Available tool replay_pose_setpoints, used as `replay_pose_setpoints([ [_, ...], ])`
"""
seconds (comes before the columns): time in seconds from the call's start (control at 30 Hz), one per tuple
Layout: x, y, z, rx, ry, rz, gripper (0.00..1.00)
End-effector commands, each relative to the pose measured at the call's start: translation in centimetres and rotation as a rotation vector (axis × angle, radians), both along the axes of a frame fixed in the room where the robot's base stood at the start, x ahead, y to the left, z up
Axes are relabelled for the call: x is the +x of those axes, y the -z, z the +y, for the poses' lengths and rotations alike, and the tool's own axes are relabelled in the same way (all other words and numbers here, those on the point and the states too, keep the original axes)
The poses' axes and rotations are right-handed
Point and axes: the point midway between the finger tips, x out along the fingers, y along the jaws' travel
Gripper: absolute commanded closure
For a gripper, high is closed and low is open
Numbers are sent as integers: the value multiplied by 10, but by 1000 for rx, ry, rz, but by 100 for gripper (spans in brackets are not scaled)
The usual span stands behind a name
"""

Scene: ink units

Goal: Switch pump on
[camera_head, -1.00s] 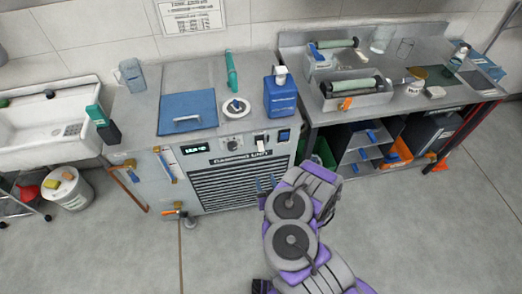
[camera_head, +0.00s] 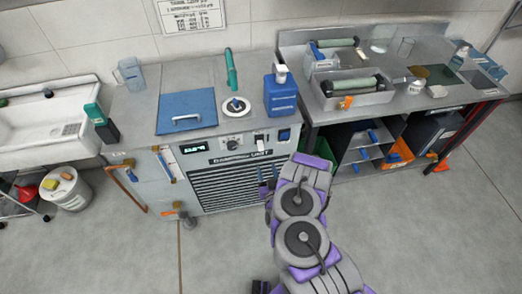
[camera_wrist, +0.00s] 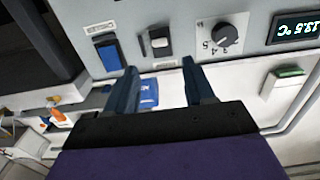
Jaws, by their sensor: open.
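The grey unit (camera_head: 170,100) has a front panel with a lit display (camera_head: 194,149), a dial knob (camera_head: 232,144), a pale-levered switch (camera_head: 260,142) and a blue switch (camera_head: 284,135). In the wrist view the panel looks turned over: the blue switch (camera_wrist: 109,53) is at left, the pale-levered switch (camera_wrist: 159,41) in the middle, the knob (camera_wrist: 223,39) and display (camera_wrist: 297,28) at right. The labels are not readable, so I cannot tell which is the pump's. My gripper (camera_wrist: 158,66) is open and empty, its fingertips facing the panel near the pale-levered switch. It also shows low before the unit (camera_head: 268,178).
A blue bottle (camera_head: 281,95) and a blue lid (camera_head: 187,111) sit on the unit's top. A steel bench (camera_head: 408,105) with trays adjoins at right. A white sink (camera_head: 40,125) is at left. Open grey floor (camera_head: 400,230) lies in front.

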Motion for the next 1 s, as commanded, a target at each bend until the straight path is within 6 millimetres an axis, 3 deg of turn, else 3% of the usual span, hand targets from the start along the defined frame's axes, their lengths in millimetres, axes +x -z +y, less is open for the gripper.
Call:
replay_pose_setpoints([
  [1.0, 53, 1, 16, 1, -3, -3, 47],
])
